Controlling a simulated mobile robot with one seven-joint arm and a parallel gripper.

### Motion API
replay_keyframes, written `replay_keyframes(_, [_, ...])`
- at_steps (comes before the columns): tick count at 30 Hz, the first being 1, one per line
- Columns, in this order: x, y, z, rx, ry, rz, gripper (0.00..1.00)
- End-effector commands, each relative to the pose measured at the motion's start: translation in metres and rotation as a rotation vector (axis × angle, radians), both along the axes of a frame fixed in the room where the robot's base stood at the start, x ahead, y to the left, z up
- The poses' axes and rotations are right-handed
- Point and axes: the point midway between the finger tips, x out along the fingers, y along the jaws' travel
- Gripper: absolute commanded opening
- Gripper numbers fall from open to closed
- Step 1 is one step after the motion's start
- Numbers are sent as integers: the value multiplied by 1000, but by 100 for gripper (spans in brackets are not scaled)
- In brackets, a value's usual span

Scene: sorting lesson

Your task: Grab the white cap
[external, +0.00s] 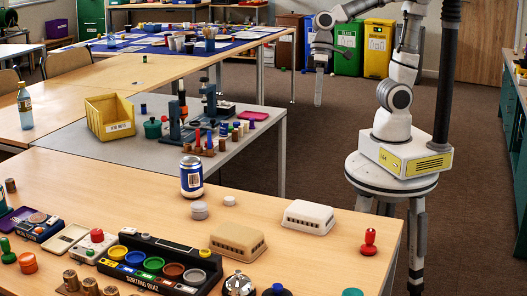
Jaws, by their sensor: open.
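A small white round cap (230,201) lies flat on the front wooden table, right of a blue and silver can (191,176). Two stacked pale grey discs (199,210) sit just to its left, apart from it. My gripper (318,102) hangs pointing down in the upper middle of the view, beyond the table's far edge and well away from the cap. It is open, and nothing shows in it; its fingers are small and hard to make out.
A white ribbed box (308,217) and a beige one (238,240) stand right of and in front of the cap. A red knobbed piece (369,242) is near the right edge. A sorting tray (160,262) with coloured cups lies in front. Bare wood surrounds the cap.

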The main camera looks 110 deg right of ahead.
Motion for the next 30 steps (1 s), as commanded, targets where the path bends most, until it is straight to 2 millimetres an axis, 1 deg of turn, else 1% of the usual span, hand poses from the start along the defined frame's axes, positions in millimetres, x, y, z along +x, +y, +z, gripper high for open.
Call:
replay_keyframes(1, [11,-1,-6,51,44,-54,72])
replay_keyframes(8, [61,-3,-29,293,211,-300,72])
replay_keyframes(14, [106,-16,-57,506,347,-519,72])
replay_keyframes(20, [149,-37,-91,729,474,-743,72])
replay_keyframes(24, [176,-59,-119,889,556,-898,72])
replay_keyframes(27, [191,-74,-138,992,604,-995,72])
replay_keyframes(30, [202,-87,-154,1073,637,-1070,72])
